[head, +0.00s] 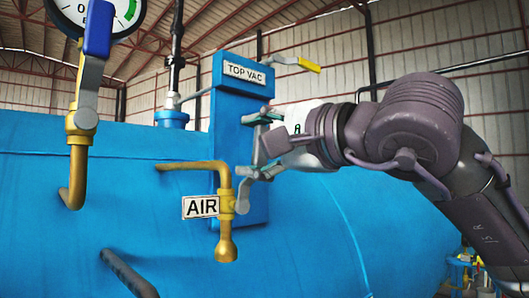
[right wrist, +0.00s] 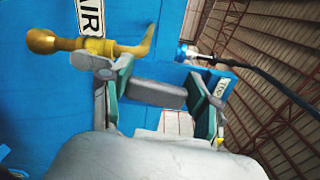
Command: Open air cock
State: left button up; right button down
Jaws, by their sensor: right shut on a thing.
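The air cock (head: 226,206) is a brass valve on a bent brass pipe at the front of the blue vessel, beside a white AIR label (head: 201,207). Its grey lever (head: 243,192) starts at the valve body, and the rest is largely hidden by my fingers in the head view. My right gripper (head: 259,147) comes in from the right and is just above and right of the cock. In the right wrist view, a dark grey piece (right wrist: 156,94), seemingly the lever, lies between its teal-padded fingers, with the brass valve (right wrist: 75,44) beyond. My left gripper is not in view.
A blue panel marked TOP VAC (head: 243,72) stands behind the gripper, with a yellow-tipped lever (head: 309,66) above right. A blue-handled valve (head: 86,95) and a gauge (head: 104,15) are at the left. A dark bar (head: 130,273) projects below. The vessel (head: 330,245) fills the background.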

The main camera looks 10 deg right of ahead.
jog(key=shift+s+a+f+n, duration=0.1)
jog(key=shift+s+a+n, duration=0.35)
jog(key=shift+n, duration=0.35)
jog(key=shift+w+a, duration=0.1)
jog(key=shift+c, duration=1.2)
grip_release()
jog(key=v, duration=1.2)
